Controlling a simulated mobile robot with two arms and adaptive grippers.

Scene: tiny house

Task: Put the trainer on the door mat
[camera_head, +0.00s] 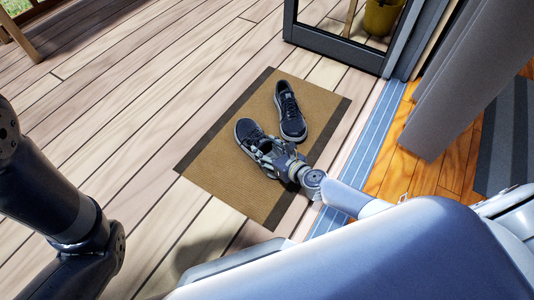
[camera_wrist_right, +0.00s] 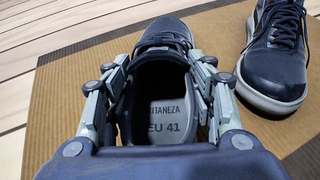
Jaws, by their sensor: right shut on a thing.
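A dark blue trainer (camera_head: 247,132) with a light sole is at the mat's middle left. My right gripper (camera_head: 272,155) is shut on its heel end, one finger on each side of the opening. In the right wrist view, the same trainer (camera_wrist_right: 165,35) shows its insole between the fingers of my right gripper (camera_wrist_right: 158,85). A second matching trainer (camera_head: 291,112) lies on the brown door mat (camera_head: 230,183), just right of the held one. I cannot tell whether the held trainer touches the mat. Part of my left arm shows at the left; its gripper is out of view.
The mat lies on wooden decking (camera_head: 130,100) beside a blue-grey door sill (camera_head: 366,142). A dark-framed glass door (camera_head: 335,45) stands beyond the mat. A grey curtain (camera_head: 455,85) hangs at the right. The decking left of the mat is clear.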

